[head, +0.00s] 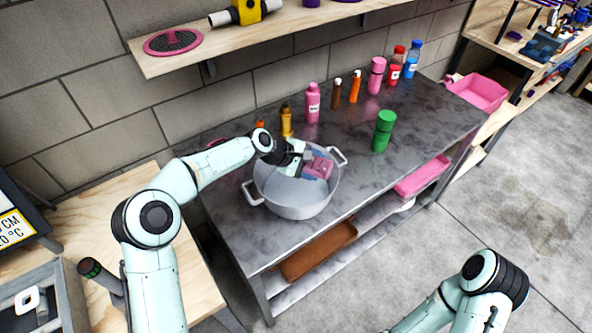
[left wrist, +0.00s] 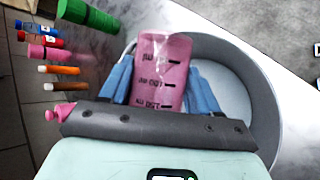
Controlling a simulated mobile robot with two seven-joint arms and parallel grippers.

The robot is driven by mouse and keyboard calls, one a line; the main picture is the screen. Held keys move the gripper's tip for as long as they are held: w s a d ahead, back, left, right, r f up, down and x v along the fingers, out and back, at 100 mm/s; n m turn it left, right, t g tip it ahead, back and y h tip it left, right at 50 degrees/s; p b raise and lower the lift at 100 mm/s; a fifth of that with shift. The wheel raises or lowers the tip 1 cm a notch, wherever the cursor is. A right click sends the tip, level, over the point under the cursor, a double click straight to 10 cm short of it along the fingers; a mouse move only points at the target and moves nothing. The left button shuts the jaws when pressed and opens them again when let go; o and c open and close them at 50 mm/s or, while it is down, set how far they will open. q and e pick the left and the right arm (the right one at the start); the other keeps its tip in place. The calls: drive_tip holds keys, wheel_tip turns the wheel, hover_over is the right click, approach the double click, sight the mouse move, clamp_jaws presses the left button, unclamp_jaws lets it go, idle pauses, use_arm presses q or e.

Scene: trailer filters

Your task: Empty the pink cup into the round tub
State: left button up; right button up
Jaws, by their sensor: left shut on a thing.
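The pink cup (head: 319,168) is see-through, with dark ml marks that show in the left wrist view (left wrist: 163,62). My left gripper (head: 309,163) is shut on it, with blue fingers on both sides of the cup. The cup is held over the round tub (head: 297,199), a grey pot-like vessel with two side handles on the dark table. The cup looks tilted, but I cannot make out its contents or any pouring. The tub also shows behind the cup in the left wrist view (left wrist: 232,62). My right gripper is out of view.
A green bottle (head: 383,131) stands right of the tub on the marbled table (head: 432,108). A pink bottle (head: 312,103), an amber bottle (head: 286,121) and several others stand behind it. A wooden shelf (head: 280,31) overhangs the back. The table's front right is clear.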

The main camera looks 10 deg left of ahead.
use_arm(q)
drive_tip(key=shift+d, duration=0.1)
drive_tip(key=shift+a+r+h, duration=0.1)
drive_tip(key=shift+a+h, duration=0.15)
drive_tip(key=shift+h, duration=0.05)
drive_tip(key=shift+w+d, duration=0.1)
drive_tip(key=shift+d, duration=0.05)
drive_tip(key=shift+r, duration=0.1)
drive_tip(key=shift+a+h, duration=0.25)
drive_tip(key=shift+h, duration=0.05)
drive_tip(key=shift+d+n, duration=0.1)
drive_tip(key=shift+n, duration=0.2)
drive_tip(key=shift+a+r, duration=0.15)
drive_tip(key=shift+a, duration=0.05)
drive_tip(key=shift+d+h, duration=0.1)
drive_tip(key=shift+h, duration=0.3)
